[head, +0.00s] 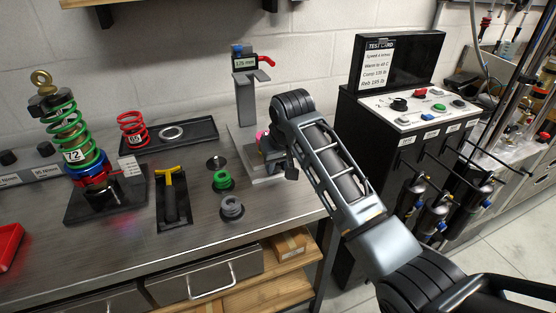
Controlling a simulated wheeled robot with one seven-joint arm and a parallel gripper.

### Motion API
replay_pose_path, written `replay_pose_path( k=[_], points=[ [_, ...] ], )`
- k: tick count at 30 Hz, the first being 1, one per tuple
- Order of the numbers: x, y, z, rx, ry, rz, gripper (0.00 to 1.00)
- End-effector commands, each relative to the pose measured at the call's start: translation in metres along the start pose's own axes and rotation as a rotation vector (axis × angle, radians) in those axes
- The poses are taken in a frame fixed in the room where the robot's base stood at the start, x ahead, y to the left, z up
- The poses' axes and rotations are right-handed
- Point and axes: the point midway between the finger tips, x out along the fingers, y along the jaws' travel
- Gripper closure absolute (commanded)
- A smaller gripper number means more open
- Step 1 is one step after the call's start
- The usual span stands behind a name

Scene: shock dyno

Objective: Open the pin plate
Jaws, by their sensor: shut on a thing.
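My gripper (274,158) is low at the base of a grey metal stand (246,105) on the right end of the bench. It is shut on a small part there, mostly hidden by my fingers and wrist. A bit of pink (262,134) shows just left of the gripper. I cannot tell which part is the pin plate, or how far open it is.
A green-spring shock (72,140) stands further left. A black control cabinet (385,140) with protruding rods stands right of my arm.

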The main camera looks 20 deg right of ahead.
Motion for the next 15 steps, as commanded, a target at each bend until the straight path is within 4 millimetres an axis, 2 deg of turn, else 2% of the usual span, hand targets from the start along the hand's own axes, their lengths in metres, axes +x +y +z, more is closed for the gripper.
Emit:
replay_pose_path(
  k=[10, 11, 15],
  points=[
    [-0.0009, 0.0003, -0.0015, -0.001, 0.005, 0.001, 1.00],
    [-0.0009, 0.0004, -0.0015, -0.001, 0.005, 0.001, 0.66],
    [-0.0007, 0.0003, -0.0012, -0.001, 0.004, 0.001, 0.52]
  ],
)
